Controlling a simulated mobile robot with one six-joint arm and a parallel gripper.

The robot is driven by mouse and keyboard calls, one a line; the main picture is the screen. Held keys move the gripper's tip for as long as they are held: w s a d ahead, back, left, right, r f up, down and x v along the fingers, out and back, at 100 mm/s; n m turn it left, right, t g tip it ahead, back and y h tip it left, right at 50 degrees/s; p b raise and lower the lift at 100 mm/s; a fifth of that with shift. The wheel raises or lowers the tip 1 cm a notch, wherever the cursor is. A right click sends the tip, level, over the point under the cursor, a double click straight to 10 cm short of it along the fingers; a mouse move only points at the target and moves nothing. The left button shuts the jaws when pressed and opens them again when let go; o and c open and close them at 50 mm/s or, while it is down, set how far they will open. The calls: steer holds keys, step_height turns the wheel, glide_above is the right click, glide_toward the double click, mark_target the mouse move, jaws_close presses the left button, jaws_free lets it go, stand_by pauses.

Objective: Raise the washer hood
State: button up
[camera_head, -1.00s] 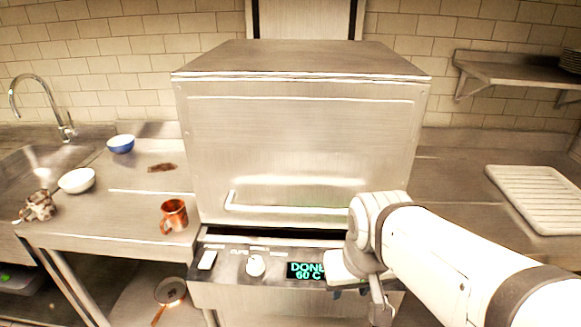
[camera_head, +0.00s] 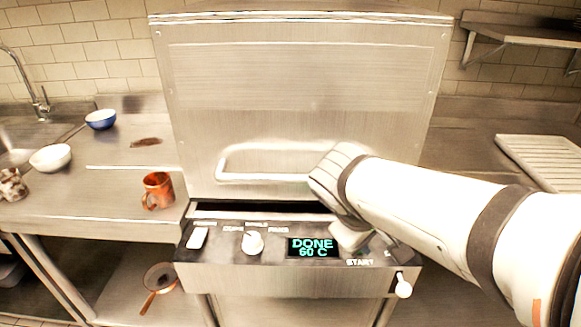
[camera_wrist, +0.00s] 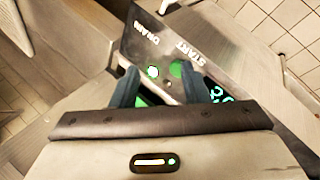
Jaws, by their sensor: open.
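The washer hood (camera_head: 300,110) is a large brushed-steel box in the middle of the head view. It is down, with a dark gap between its lower edge and the control panel (camera_head: 222,250). Its bar handle (camera_head: 255,180) runs across the lower front, and my wrist covers the right end. The panel display (camera_head: 312,247) reads DONE, 60 C. My gripper is mostly hidden by my wrist in the head view. In the wrist view my gripper (camera_wrist: 160,82) is open and empty, its two dark fingers in front of the panel near the START label (camera_wrist: 192,52). The handle is not visible there.
A copper mug (camera_head: 158,190), a white bowl (camera_head: 50,158) and a blue bowl (camera_head: 100,119) stand on the left counter by the sink. A white ribbed rack (camera_head: 545,160) lies on the right counter. A lever (camera_head: 403,287) sticks out below the panel's right end.

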steer(key=w+a+f+n+t+h+b, duration=0.2)
steer(key=w+a+n+t+b, duration=0.2)
steer(key=w+a+b, duration=0.15)
steer(key=n+t+b, duration=0.4)
steer(key=t+b, duration=0.1)
steer(key=t, duration=0.2)
glide_toward(291, 181)
steer(key=x, duration=0.5)
steer(key=shift+w+d+f, duration=0.15)
steer(key=shift+d, duration=0.05)
steer(key=shift+w, duration=0.2)
steer(key=x, duration=0.7)
steer(key=shift+c, duration=0.3)
jaws_close()
